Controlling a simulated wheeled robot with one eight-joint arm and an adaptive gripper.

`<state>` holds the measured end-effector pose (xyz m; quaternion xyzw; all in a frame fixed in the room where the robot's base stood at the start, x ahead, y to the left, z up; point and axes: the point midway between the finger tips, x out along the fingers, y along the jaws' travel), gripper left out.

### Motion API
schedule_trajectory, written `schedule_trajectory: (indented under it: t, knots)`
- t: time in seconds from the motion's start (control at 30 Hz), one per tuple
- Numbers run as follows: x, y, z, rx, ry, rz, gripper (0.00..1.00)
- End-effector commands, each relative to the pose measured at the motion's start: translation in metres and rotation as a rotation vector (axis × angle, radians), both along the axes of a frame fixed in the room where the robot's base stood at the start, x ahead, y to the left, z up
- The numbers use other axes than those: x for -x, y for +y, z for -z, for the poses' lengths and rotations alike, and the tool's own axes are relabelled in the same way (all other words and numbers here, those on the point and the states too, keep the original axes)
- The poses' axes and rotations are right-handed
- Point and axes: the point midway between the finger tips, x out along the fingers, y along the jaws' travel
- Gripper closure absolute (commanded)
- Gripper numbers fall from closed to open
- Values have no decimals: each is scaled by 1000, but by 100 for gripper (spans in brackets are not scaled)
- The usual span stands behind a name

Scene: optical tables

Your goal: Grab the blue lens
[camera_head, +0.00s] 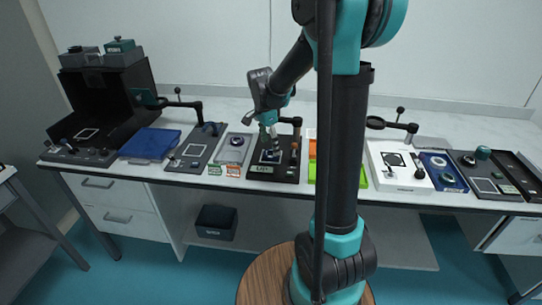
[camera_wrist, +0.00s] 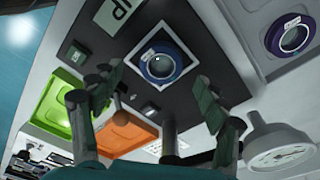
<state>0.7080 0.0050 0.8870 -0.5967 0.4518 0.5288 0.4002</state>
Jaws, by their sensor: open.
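A round lens with a dark blue ring (camera_wrist: 160,62) sits in a white square on a dark grey station plate (camera_wrist: 120,55). It lies ahead of my gripper (camera_wrist: 158,98) in the wrist view, between the lines of the two fingers. My gripper's fingers are apart with nothing between them. In the camera_head view my gripper (camera_head: 270,137) points down over the dark station (camera_head: 284,174), close above the lens area. The lens is small and partly covered there.
A second dark-ringed lens (camera_wrist: 291,37) sits on a lighter grey plate (camera_head: 231,152) beside the station. Green (camera_wrist: 58,108) and orange (camera_wrist: 125,135) trays lie on the other side. A blue tray (camera_head: 150,143) is further left.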

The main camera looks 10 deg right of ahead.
Motion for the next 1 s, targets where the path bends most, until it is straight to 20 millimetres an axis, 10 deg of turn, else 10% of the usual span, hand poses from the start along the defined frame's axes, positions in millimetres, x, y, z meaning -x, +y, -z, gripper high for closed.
schedule_trajectory:
  t: [0.5,1.0]
  knots:
    - [-2,-3,32,0,0,0,25]
    - [-2,-3,32,0,0,0,84]
